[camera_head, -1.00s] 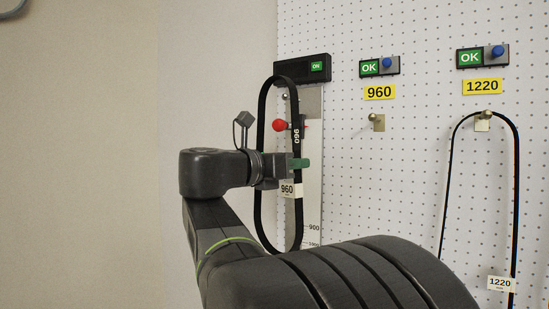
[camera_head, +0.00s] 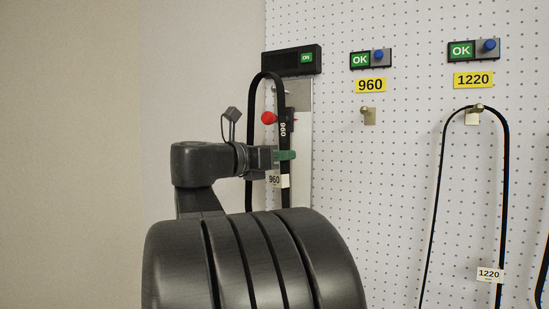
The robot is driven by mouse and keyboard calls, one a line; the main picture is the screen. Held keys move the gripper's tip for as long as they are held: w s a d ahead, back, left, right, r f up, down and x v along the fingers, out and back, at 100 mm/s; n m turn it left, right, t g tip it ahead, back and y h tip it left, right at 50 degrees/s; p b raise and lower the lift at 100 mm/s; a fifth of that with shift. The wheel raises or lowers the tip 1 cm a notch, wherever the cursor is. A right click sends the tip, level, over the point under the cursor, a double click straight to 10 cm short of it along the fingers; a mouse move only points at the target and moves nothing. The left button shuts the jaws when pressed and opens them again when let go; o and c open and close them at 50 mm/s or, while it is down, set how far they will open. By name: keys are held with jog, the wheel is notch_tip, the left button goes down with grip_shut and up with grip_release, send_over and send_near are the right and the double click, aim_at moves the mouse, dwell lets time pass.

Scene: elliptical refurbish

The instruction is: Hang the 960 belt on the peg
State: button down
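The 960 belt (camera_head: 251,110) is a long black loop standing upright in front of the measuring board at the left of the pegboard. Its white 960 tag (camera_head: 274,180) hangs at its right strand. My gripper (camera_head: 285,156), with green fingertips, is at that right strand, just above the tag, and appears shut on it. The belt's lower part is hidden behind my arm. The 960 peg (camera_head: 368,114) is a bare brass peg right of the belt, below the yellow 960 label (camera_head: 370,85).
Open pegboard lies between. Part of another black belt shows at the right edge.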

jog(key=w+d, duration=0.1)
jog(key=w, duration=0.1)
jog(key=w+d+f, duration=0.1)
jog(key=w+d, duration=0.1)
jog(key=w+d+f+b, duration=0.1)
jog(key=w, duration=0.1)
jog(key=shift+w+d+f, duration=0.1)
jog(key=shift+w+d, duration=0.1)
jog(key=shift+w, duration=0.05)
dwell(0.7)
dwell(0.6)
jog(key=c, duration=1.5)
grip_release()
jog(key=shift+c, duration=0.2)
jog(key=shift+f, duration=0.1)
jog(key=b+v, duration=0.2)
jog(key=v, duration=1.2)
